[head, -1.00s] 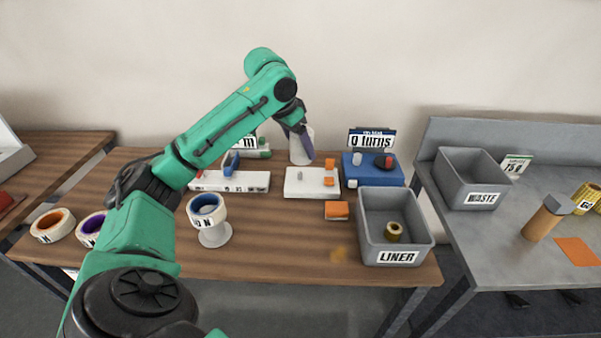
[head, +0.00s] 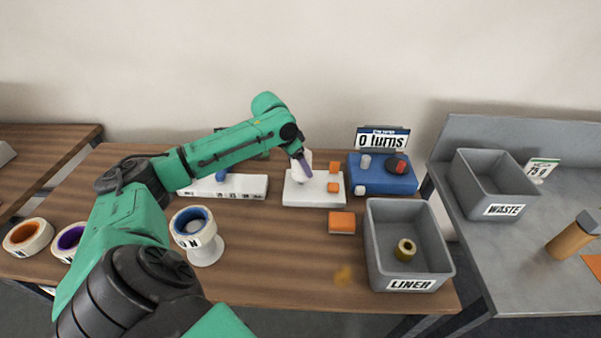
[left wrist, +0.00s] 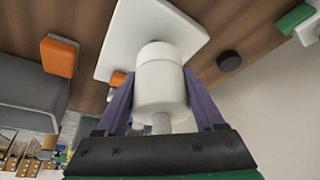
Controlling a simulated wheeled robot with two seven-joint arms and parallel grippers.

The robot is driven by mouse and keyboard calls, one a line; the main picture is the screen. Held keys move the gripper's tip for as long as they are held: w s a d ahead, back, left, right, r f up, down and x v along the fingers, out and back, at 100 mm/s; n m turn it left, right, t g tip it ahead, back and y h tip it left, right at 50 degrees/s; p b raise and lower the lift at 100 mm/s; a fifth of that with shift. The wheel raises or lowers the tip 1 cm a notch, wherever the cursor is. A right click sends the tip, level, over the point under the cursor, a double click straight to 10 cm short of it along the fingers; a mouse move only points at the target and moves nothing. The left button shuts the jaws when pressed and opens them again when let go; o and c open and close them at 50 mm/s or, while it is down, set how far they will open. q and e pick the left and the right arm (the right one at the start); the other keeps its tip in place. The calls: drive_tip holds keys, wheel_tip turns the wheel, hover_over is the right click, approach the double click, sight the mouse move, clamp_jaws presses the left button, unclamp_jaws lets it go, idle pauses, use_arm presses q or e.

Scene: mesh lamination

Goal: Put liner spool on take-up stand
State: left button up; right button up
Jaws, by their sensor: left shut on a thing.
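My left gripper (head: 303,166) is over the white base plate (head: 325,187) at the back middle of the table. In the left wrist view its two purple fingers (left wrist: 160,112) are shut on a white spool-like cylinder (left wrist: 160,78), one finger on each side. The white base plate (left wrist: 120,40) lies behind the cylinder in that view. Whether the cylinder touches the plate cannot be told. In the head view the fingers partly hide the cylinder. A blue unit (head: 383,178) with a "0 turns" sign stands right of the plate. My right gripper is not in view.
A grey LINER bin (head: 372,235) holds an olive roll (head: 405,250). An orange block (head: 342,222) lies left of it. A white stand (head: 207,252) carries a blue-cored roll (head: 193,225). A grey WASTE bin (head: 460,180) stands on the right table. The front middle is mostly clear.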

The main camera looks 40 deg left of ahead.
sight(300, 175)
use_arm(q)
drive_tip(key=f, duration=0.1)
drive_tip(key=s+f, duration=0.1)
drive_tip(key=shift+d+f, duration=0.3)
drive_tip(key=shift+d, duration=0.1)
clamp_jaws()
drive_tip(key=shift+f, duration=0.2)
drive_tip(key=shift+w+a+f, duration=0.15)
drive_tip(key=shift+w+f, duration=0.05)
drive_tip(key=o, duration=1.6)
unclamp_jaws()
drive_tip(key=shift+w+a+f, duration=0.1)
drive_tip(key=shift+w+a, duration=0.05)
drive_tip(key=shift+s+r, duration=0.2)
drive_tip(key=shift+r, duration=0.3)
drive_tip(key=b+v, duration=0.1)
drive_tip(key=v, duration=1)
drive_tip(key=shift+s+r, duration=0.1)
drive_tip(key=shift+r, duration=0.15)
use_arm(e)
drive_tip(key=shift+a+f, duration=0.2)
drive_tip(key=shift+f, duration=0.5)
